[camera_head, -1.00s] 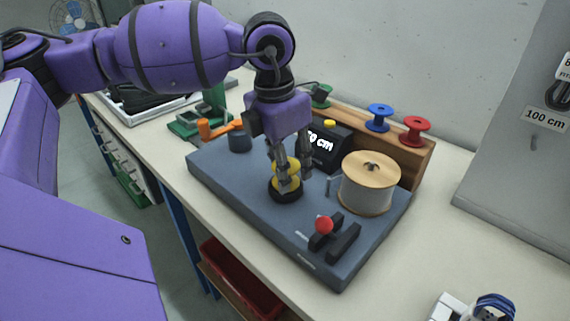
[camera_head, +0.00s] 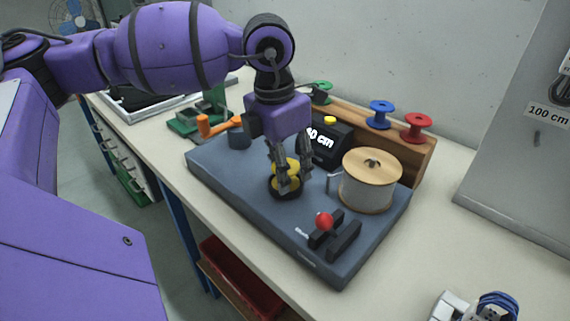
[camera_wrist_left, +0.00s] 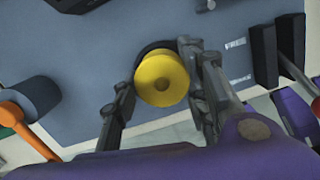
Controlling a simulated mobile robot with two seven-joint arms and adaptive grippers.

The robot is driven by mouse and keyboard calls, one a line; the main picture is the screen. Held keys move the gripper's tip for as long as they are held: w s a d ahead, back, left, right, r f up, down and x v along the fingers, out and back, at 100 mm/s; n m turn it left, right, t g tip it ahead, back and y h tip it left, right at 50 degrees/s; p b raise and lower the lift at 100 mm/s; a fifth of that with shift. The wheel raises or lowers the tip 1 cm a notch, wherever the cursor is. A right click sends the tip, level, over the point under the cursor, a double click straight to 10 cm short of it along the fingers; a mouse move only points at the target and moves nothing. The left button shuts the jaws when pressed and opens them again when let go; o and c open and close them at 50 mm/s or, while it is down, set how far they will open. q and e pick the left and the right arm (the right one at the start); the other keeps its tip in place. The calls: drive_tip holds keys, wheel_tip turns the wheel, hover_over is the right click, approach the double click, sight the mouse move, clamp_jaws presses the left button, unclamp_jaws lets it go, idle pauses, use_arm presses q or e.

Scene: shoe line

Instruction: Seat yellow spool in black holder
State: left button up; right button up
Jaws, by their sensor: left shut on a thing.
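The yellow spool (camera_head: 281,163) stands roughly upright at the black holder (camera_head: 274,194), a low round cup on the blue-grey board. The holder's rim shows below the spool. My left gripper (camera_head: 287,178) points down over it and is shut on the spool, with fingers on its sides. In the left wrist view the round yellow spool top (camera_wrist_left: 162,78) lies between the fingers, and the dark holder edge (camera_wrist_left: 142,52) shows behind it. The spool's lower end is hidden, so I cannot tell how deep it sits. My right gripper is not in view.
The board (camera_head: 235,172) carries a large wood-topped reel (camera_head: 368,190), a red-knobbed lever (camera_head: 324,221) and a black length display (camera_head: 325,145). A wooden rack (camera_head: 400,145) behind holds a blue spool (camera_head: 380,116), a red spool (camera_head: 416,127) and a green spool.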

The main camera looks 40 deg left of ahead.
use_arm(q)
drive_tip(key=shift+f, duration=0.1)
drive_tip(key=o, duration=0.8)
drive_tip(key=shift+o, duration=0.2)
drive_tip(key=shift+s+r+p, duration=0.15)
drive_tip(key=shift+r+p, duration=0.75)
drive_tip(key=shift+r, duration=0.55)
drive_tip(key=shift+s+a+r+p, duration=0.15)
drive_tip(key=shift+r+p, duration=0.6)
drive_tip(key=shift+r, duration=0.4)
drive_tip(key=shift+s+d+r+p, duration=0.1)
drive_tip(key=shift+r+p, duration=0.6)
drive_tip(key=shift+r, duration=0.45)
drive_tip(key=r, duration=0.1)
drive_tip(key=r+p, duration=0.2)
drive_tip(key=shift+s+a+r, duration=0.1)
drive_tip(key=shift+s+r, duration=0.15)
